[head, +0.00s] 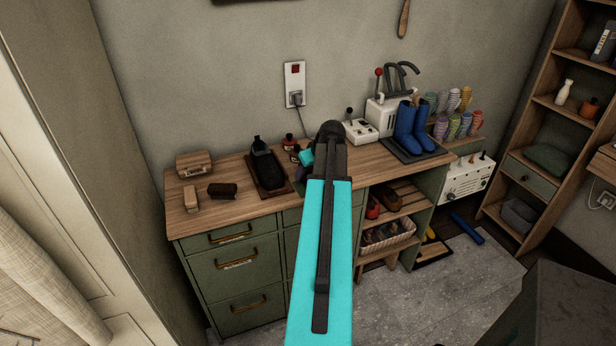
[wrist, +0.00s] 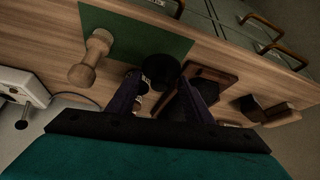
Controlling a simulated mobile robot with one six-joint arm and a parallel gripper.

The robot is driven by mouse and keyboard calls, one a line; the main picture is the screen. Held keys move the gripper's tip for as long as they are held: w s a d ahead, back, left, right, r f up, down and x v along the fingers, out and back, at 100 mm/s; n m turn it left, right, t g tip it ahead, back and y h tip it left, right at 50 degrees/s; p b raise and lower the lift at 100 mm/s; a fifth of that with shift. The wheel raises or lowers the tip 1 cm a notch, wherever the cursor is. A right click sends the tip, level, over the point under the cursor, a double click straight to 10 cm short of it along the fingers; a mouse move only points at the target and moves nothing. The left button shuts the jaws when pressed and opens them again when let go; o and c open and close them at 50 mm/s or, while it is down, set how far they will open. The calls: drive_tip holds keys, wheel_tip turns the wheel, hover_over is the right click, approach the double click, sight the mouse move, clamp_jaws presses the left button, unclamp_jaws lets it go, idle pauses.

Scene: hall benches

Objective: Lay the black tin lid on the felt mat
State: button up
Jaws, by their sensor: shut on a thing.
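The black tin lid (wrist: 160,69) shows in the wrist view as a dark round piece between the fingertips of my gripper (wrist: 161,82). My gripper is shut on it. The green felt mat (wrist: 118,28) lies on the wooden bench top in the upper left of the wrist view. The lid overlaps the mat's lower right part in that view; I cannot tell how far above the mat it is. In the head view my arm hides the mat, the lid and most of the gripper.
A wooden spool-shaped piece (wrist: 92,58) is on the mat's left side. Brushes (head: 222,190) lie further left. A white control box (head: 358,131) and blue boots (head: 412,128) stand to the right.

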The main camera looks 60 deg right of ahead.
drive_tip(key=shift+w+d, duration=0.25)
drive_tip(key=shift+d, duration=0.15)
drive_tip(key=shift+f, duration=0.1)
drive_tip(key=shift+f+p, duration=0.9)
drive_tip(key=shift+f, duration=0.8)
drive_tip(key=shift+f, duration=0.2)
drive_tip(key=o, duration=0.7)
drive_tip(key=shift+o, duration=0.2)
drive_tip(key=shift+r, duration=0.3)
drive_tip(key=b+v, duration=0.3)
drive_tip(key=v, duration=0.8)
drive_tip(key=shift+s+r, duration=0.2)
drive_tip(key=shift+r, duration=0.15)
drive_tip(key=shift+a, duration=0.1)
